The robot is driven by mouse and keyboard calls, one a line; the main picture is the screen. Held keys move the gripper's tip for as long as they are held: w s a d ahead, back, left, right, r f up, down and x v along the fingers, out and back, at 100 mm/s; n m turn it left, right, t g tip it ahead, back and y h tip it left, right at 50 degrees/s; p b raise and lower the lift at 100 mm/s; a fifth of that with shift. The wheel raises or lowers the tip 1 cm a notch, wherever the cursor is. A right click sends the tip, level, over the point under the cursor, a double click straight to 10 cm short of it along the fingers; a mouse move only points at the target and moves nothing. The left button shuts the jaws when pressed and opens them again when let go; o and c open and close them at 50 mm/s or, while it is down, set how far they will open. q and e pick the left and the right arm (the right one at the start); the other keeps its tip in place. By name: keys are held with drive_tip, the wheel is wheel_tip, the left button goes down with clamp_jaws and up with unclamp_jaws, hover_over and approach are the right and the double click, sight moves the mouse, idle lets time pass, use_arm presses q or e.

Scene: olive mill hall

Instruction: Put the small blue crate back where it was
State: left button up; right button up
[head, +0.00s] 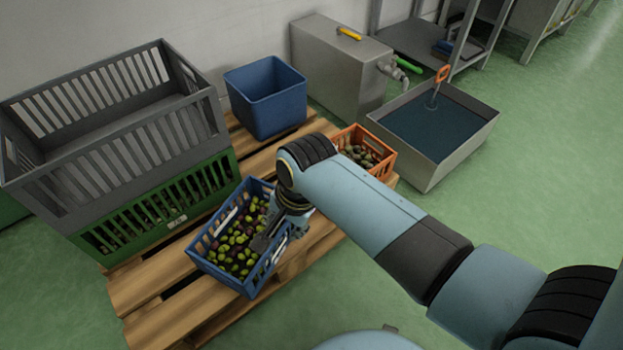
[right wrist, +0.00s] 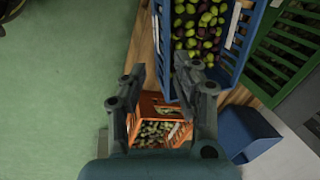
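The small blue crate (head: 203,262), filled with green and dark olives, sits on the wooden pallet (head: 155,285) in front of the green crate. In the right wrist view the blue crate (right wrist: 243,50) is at the top. My right gripper (head: 272,238) is at the crate's right long wall, pointing down. In the right wrist view the gripper (right wrist: 160,68) is open, its fingers well apart. One fingertip appears over the olives inside the wall and the other outside it. I cannot tell whether either touches. My left gripper is not in view.
A grey crate (head: 175,135) is stacked on a green olive crate (head: 155,232) at left. A blue bin (head: 262,105) and an orange olive crate (head: 381,172) stand on the pallet. A metal basin (head: 440,160) of dark liquid stands right. Green floor is free at right.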

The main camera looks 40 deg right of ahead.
drive_tip(key=s+d+r+n, duration=0.4)
drive_tip(key=s+n, duration=0.3)
drive_tip(key=s, duration=0.2)
drive_tip(key=s+d+r+n+h, duration=0.1)
drive_tip(key=s+d+r+n, duration=0.3)
drive_tip(key=s+r+n, duration=0.3)
drive_tip(key=shift+s+d+r, duration=0.15)
drive_tip(key=shift+s+r, duration=0.15)
drive_tip(key=shift+s, duration=0.95)
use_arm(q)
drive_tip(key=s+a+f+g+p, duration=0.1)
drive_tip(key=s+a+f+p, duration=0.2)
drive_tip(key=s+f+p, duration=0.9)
use_arm(e)
drive_tip(key=s+d+f+g+h+p, duration=0.1)
drive_tip(key=s+d+f+p, duration=0.2)
drive_tip(key=s+f, duration=0.6)
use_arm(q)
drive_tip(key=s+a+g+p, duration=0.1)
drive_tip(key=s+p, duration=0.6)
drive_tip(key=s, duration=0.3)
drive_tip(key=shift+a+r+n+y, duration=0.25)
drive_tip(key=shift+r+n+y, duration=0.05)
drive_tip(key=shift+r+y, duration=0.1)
use_arm(e)
drive_tip(key=s+d+f+g, duration=0.1)
drive_tip(key=s+f, duration=0.1)
drive_tip(key=s, duration=1.1)
drive_tip(key=shift+d+f, duration=0.15)
drive_tip(key=shift+d, duration=0.1)
